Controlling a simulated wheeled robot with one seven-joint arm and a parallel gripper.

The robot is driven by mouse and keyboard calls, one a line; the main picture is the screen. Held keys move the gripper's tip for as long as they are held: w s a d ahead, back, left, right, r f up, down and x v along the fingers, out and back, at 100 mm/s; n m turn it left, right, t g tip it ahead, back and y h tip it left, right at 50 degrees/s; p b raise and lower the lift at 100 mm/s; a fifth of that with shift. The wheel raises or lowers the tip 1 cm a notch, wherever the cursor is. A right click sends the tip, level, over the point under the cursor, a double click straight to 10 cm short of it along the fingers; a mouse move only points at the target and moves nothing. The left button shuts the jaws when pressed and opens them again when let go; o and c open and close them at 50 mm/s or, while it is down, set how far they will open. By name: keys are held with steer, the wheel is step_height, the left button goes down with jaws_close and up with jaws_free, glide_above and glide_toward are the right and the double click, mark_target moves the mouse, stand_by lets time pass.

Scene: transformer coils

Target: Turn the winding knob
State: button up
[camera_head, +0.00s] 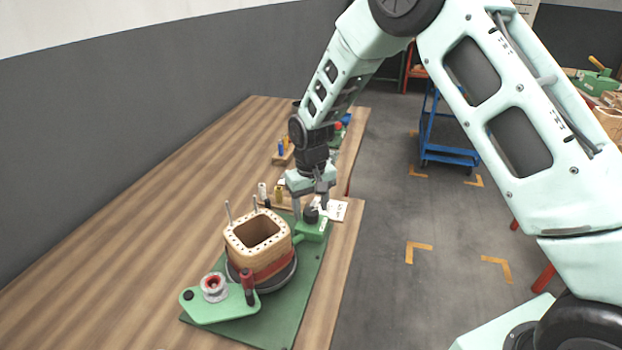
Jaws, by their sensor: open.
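A green winding fixture (300,322) lies on the wooden bench and carries a wooden square coil former (262,255) with a red band, on a dark round base. A black knob (311,215) sits on a small green block (314,231) at the fixture's far right end; it seems to be the winding knob. My gripper (311,204) points down over this knob with its fingers apart, one on the left and one on the right of it in the picture. I cannot tell whether the fingers touch it.
Small bottles (278,193), a white sheet (336,210) and blue and yellow items (282,148) lie farther along the bench. The bench's left side is bare. A blue cart (450,135) stands on the floor at the back right.

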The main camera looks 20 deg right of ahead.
mark_target(311, 211)
step_height(311, 211, up, 16)
steer(key=b, duration=0.1)
steer(key=shift+r+b, duration=0.15)
steer(key=shift+b, duration=0.25)
steer(key=s+a+n, duration=0.1)
steer(key=s+a, duration=0.2)
steer(key=s, duration=0.3)
steer(key=s+a+n+y, duration=0.1)
steer(key=s+a, duration=0.1)
steer(key=s, duration=0.3)
steer(key=s+a+n, duration=0.1)
steer(key=s+a, duration=0.2)
steer(key=s, duration=0.3)
steer(key=s+d+f+n, duration=0.1)
steer(key=s+f+n, duration=0.1)
steer(key=s, duration=1.4)
steer(key=shift+s+d+n, duration=0.35)
steer(key=shift+d+n, duration=0.05)
steer(key=shift+n, duration=0.1)
